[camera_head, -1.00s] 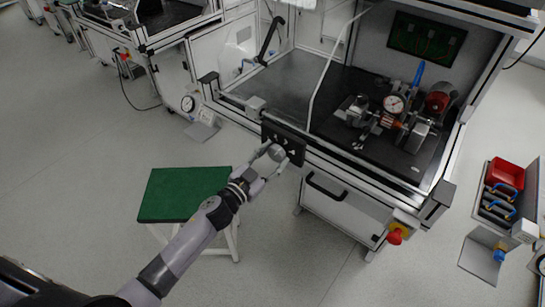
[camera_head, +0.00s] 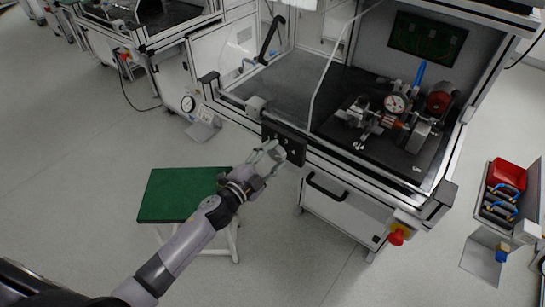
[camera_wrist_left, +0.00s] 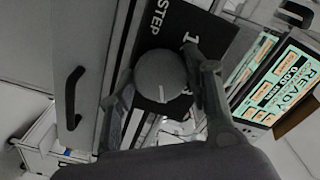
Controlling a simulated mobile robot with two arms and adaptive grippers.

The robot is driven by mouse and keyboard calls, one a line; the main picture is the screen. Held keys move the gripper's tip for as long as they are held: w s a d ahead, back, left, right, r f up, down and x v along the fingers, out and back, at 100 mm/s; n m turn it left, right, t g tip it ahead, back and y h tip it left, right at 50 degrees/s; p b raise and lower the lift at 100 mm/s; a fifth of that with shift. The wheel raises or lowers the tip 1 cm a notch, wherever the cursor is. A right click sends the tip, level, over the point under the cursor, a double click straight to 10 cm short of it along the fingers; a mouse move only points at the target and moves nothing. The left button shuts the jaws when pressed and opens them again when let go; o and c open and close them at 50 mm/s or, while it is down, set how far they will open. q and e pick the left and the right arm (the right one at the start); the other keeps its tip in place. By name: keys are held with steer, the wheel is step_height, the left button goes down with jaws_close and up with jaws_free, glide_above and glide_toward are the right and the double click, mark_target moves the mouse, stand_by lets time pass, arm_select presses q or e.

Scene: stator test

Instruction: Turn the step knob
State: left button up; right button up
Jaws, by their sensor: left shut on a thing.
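The step knob (camera_wrist_left: 160,78) is a round grey knob with a white pointer line. It sits on a black panel (camera_wrist_left: 184,30) marked "STEP", with a "1" beside the knob. In the head view the black panel (camera_head: 290,139) is on the front edge of the test bench. My left gripper (camera_head: 272,154) is at this panel. In the left wrist view my left gripper (camera_wrist_left: 163,92) has one finger on each side of the knob and is shut on it. The gripper hides part of the knob in the head view. My right gripper is not in view.
A green-topped stool (camera_head: 180,193) stands on the floor below my left arm. A drawer handle (camera_head: 326,187) and a red emergency button (camera_head: 396,237) are on the bench front. A lit screen (camera_wrist_left: 275,85) reading "READY" shows in the wrist view.

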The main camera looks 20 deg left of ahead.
arm_select(q)
steer(key=shift+m, duration=0.4)
steer(key=o, duration=1.1)
steer(key=shift+o, duration=0.2)
steer(key=v, duration=1.2)
